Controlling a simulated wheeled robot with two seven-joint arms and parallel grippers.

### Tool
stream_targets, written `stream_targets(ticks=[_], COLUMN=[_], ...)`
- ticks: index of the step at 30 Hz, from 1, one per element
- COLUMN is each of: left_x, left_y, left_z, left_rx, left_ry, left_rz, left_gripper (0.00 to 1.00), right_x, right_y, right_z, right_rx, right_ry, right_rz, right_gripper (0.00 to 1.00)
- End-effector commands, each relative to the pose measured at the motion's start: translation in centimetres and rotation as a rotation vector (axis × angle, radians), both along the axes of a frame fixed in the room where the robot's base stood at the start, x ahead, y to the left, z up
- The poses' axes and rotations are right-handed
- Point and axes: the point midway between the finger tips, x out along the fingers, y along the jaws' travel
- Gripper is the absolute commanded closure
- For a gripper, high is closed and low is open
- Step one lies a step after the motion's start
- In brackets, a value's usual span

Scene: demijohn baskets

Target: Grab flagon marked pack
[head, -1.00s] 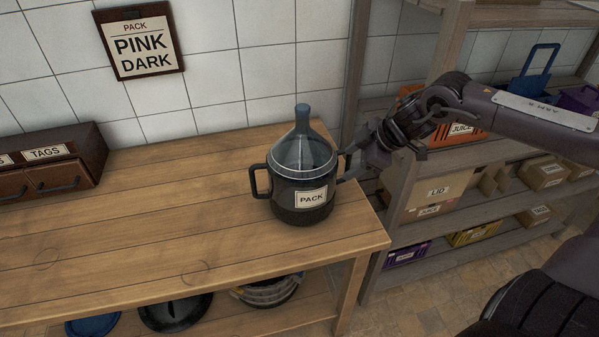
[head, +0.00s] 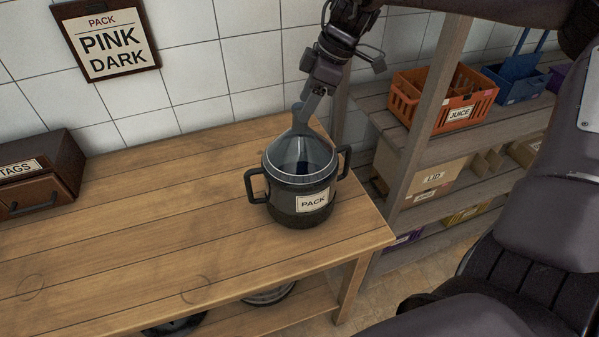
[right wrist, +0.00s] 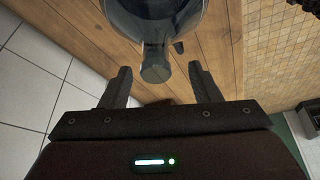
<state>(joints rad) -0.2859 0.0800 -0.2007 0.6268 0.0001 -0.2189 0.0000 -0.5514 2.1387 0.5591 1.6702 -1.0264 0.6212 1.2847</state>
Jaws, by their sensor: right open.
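The flagon (head: 300,160) is a clear glass cone with a bluish neck, sitting in a dark basket (head: 285,205) with two side handles and a PACK label (head: 313,202). It stands upright on the wooden table near its right end. My right gripper (head: 309,103) is at the flagon's neck from above and behind, hiding part of the neck top. In the right wrist view the fingers (right wrist: 161,88) are open, with the flagon's neck end (right wrist: 155,72) between and slightly beyond their tips, apart from both. My left gripper is not in view.
A wall sign (head: 105,40) reads PACK PINK DARK. A brown TAGS drawer box (head: 62,165) stands at the table's left. Right of the table, a shelf (head: 420,120) holds an orange JUICE crate (head: 462,112) and a LID box (head: 425,172).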

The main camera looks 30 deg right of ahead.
Motion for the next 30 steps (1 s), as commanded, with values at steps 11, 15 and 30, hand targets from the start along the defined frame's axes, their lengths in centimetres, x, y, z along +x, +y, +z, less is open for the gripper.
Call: stream_targets(ticks=[11, 15, 30], left_x=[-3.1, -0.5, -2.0], left_y=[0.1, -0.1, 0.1], left_z=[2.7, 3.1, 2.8], left_rx=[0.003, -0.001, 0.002], left_ry=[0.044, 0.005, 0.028], left_rz=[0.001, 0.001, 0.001], left_gripper=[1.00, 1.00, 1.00], right_x=[1.2, 1.4, 1.4], right_y=[1.3, 1.5, 1.5], right_z=[-3.8, -4.4, -4.5], right_rx=[0.000, -0.001, -0.001], right_ry=[0.004, 0.001, -0.001], right_rz=[0.000, -0.001, 0.000], right_gripper=[0.43, 0.43, 0.83])
